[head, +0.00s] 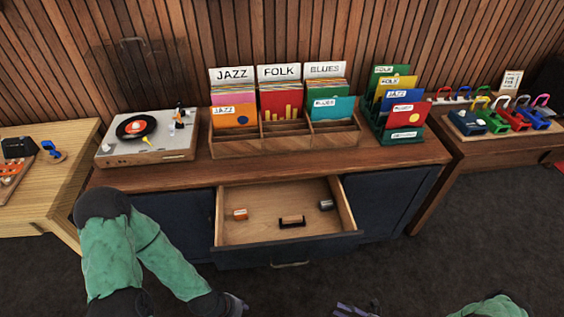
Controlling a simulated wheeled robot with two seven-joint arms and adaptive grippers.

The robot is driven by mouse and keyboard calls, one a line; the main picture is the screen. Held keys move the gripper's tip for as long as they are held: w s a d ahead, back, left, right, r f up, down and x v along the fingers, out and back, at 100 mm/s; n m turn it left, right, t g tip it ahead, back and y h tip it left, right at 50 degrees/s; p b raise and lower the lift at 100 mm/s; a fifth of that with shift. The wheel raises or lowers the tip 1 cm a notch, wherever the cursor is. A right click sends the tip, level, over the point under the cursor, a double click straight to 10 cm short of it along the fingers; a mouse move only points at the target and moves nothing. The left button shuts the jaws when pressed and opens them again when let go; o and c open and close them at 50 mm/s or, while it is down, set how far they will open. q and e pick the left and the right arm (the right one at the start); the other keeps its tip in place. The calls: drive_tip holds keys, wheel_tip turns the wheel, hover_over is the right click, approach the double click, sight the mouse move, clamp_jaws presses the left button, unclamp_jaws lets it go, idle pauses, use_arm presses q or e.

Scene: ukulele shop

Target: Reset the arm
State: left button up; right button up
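My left arm, green with dark joints, comes in at the lower left and bends down toward the bottom edge. My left gripper (236,305) is only partly in view at the bottom, in front of the open drawer (262,248); its fingers cannot be made out. My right gripper (352,310) just shows at the bottom edge, right of the drawer front, mostly cut off. A piece of my green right arm shows at the lower right. Neither gripper visibly touches anything.
The drawer holds an orange box (240,214), a dark brush-like item (291,221) and a grey item (326,204). On the cabinet (390,167) stand a turntable (150,136), a record crate (285,145) and a green record rack (397,135). Side tables flank it.

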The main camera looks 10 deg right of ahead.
drive_tip(key=s+a+f+n+g+h, duration=0.2)
drive_tip(key=s+a+n+g, duration=0.15)
drive_tip(key=n+g, duration=0.4)
drive_tip(key=s+a+f+n+g+h, duration=0.1)
drive_tip(key=s+a+n+g+h, duration=0.3)
drive_tip(key=n, duration=0.6)
drive_tip(key=w+a+r+n+t+h, duration=0.1)
drive_tip(key=w+a+n+h, duration=0.1)
drive_tip(key=w+n, duration=0.3)
drive_tip(key=w+a+r+n+t+h, duration=0.1)
drive_tip(key=w+n+h, duration=0.3)
drive_tip(key=n, duration=1)
drive_tip(key=shift+w+a+r+t, duration=0.35)
drive_tip(key=shift+w+a, duration=0.45)
drive_tip(key=shift+a, duration=0.1)
